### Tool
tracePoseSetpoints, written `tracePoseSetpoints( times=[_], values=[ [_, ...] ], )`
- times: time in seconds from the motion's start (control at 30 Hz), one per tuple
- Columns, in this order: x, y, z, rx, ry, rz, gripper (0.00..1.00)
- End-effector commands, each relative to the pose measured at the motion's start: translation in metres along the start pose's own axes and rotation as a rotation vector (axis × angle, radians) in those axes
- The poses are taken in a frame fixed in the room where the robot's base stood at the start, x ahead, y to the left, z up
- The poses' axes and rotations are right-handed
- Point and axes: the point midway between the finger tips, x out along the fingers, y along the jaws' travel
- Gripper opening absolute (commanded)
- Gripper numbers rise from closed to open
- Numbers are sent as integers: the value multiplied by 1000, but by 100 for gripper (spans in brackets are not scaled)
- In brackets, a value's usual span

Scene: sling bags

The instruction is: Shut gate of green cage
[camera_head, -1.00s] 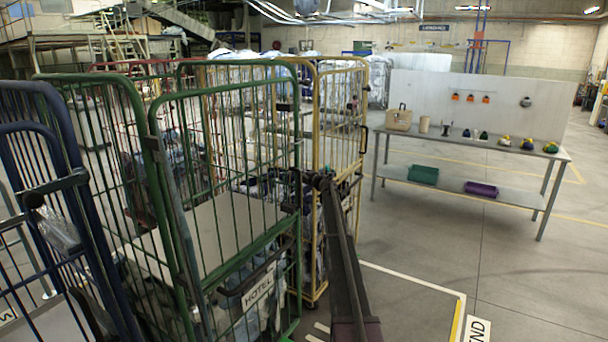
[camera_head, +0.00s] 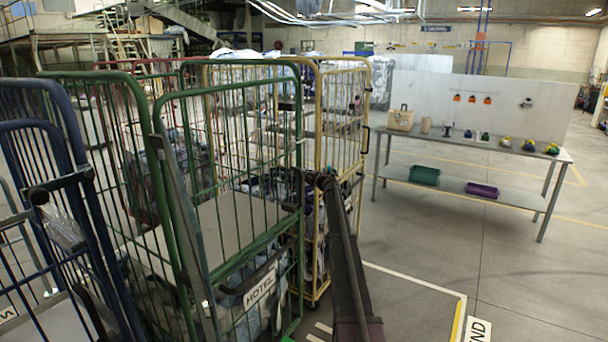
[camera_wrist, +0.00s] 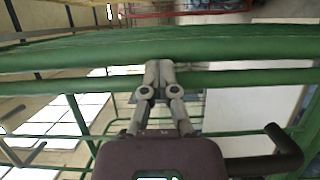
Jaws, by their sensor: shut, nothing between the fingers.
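The green cage (camera_head: 222,287) stands left of centre in the head view. Its near barred green panel, probably the gate (camera_head: 222,90), bears a HOTEL sign (camera_head: 259,290) and a dark handle. I cannot tell whether it is fully closed. My gripper (camera_head: 297,190) is at that panel's right edge, its fingers hard to make out there. In the wrist view my gripper (camera_wrist: 158,75) is shut and empty, its fingertips overlapping a horizontal green bar (camera_wrist: 245,78); I cannot tell whether they touch it. A dark handle (camera_wrist: 275,150) lies to the lower right.
A blue cage (camera_head: 62,115) stands close on the left. A yellow cage (camera_head: 341,66) stands just behind the green one's right side. A bench (camera_head: 470,147) with bins and small items is at right. The floor in front of the bench is clear.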

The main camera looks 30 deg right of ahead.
Motion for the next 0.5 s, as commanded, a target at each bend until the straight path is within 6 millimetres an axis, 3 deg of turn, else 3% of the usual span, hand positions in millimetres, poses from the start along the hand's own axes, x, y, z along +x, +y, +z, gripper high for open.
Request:
tracePoseSetpoints(
  times=[0.5],
  values=[
    [-79, -3, 34, -2, -8, -2, 0]
  ],
)
